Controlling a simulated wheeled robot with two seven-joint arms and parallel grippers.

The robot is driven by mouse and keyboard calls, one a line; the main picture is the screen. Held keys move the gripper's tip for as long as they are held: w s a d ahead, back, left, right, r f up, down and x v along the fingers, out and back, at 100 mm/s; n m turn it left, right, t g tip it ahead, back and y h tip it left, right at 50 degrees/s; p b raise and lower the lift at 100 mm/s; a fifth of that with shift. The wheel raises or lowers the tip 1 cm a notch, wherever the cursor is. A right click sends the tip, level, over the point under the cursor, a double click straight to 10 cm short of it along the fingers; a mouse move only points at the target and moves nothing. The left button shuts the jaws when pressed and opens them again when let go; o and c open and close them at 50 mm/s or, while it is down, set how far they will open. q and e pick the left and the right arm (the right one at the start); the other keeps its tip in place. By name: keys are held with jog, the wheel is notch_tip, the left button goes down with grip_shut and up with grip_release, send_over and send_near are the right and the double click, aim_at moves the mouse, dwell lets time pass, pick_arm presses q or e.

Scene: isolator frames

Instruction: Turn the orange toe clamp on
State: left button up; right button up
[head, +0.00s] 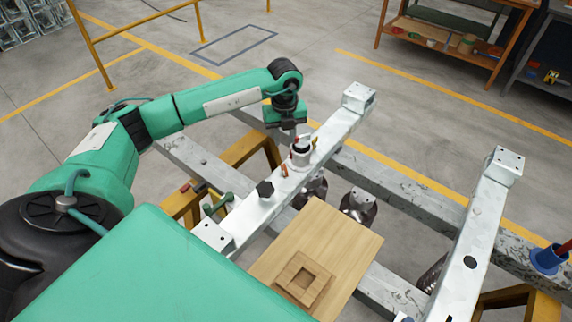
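A small orange piece (284,171), which may be the orange toe clamp, stands on top of the pale metal beam (325,135). Just behind it on the same beam is a white and grey round fixture (300,152) with small red and yellow parts. My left gripper (286,122) hangs down just beyond and above that fixture, apart from the orange piece. Its fingers are too small and dark to tell whether they are open or shut. My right gripper is not in view.
A second beam (470,250) and a blue flanged piece (548,260) stand at right.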

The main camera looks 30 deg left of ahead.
aim_at(285, 166)
pick_arm(q)
notch_tip(285, 166, down, 12)
jog(key=shift+s+d+r+p, duration=0.1)
jog(key=shift+r+p, duration=0.05)
jog(key=shift+p, duration=1)
grip_shut()
